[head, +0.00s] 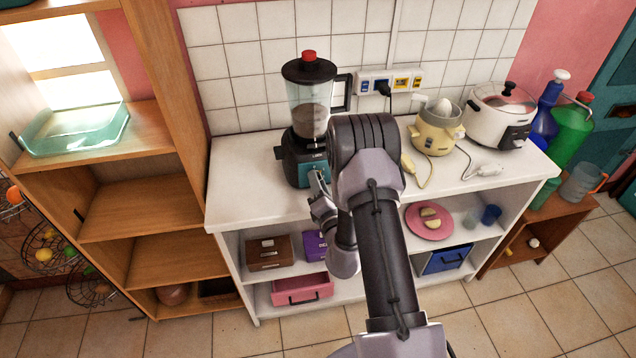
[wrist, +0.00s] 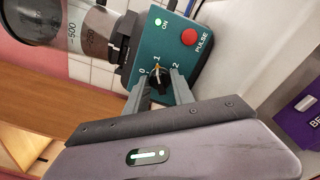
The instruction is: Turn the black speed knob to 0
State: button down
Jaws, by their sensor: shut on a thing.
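The black speed knob (wrist: 158,83) is on the teal front panel (wrist: 183,52) of the blender. In the wrist view its light pointer mark points at the 1, between the 0 and the 2. My gripper (wrist: 160,80) is shut on the knob, one finger on each side. The green ON light (wrist: 158,22) is lit. A red PULSE button (wrist: 190,37) sits to the right on the panel. In the head view the blender (head: 309,108) stands on the white counter with dark contents in its jar; my arm hides the knob there.
A yellow juicer (head: 437,138) and a white cooker (head: 491,127) stand further right on the counter (head: 245,195). A socket strip (head: 390,81) is on the tiled wall. Below are shelves with a pink drawer box (head: 301,289) and a purple box (wrist: 302,118).

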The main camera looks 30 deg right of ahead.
jog(key=n, duration=0.5)
jog(key=shift+r+n+b, duration=0.1)
jog(key=shift+n+b, duration=0.2)
jog(key=shift+n, duration=0.1)
jog(key=n+b, duration=0.1)
jog(key=n, duration=0.4)
jog(key=shift+w, duration=0.1)
jog(key=shift+n, duration=0.3)
jog(key=c, duration=1.1)
grip_release()
jog(key=shift+o, duration=0.2)
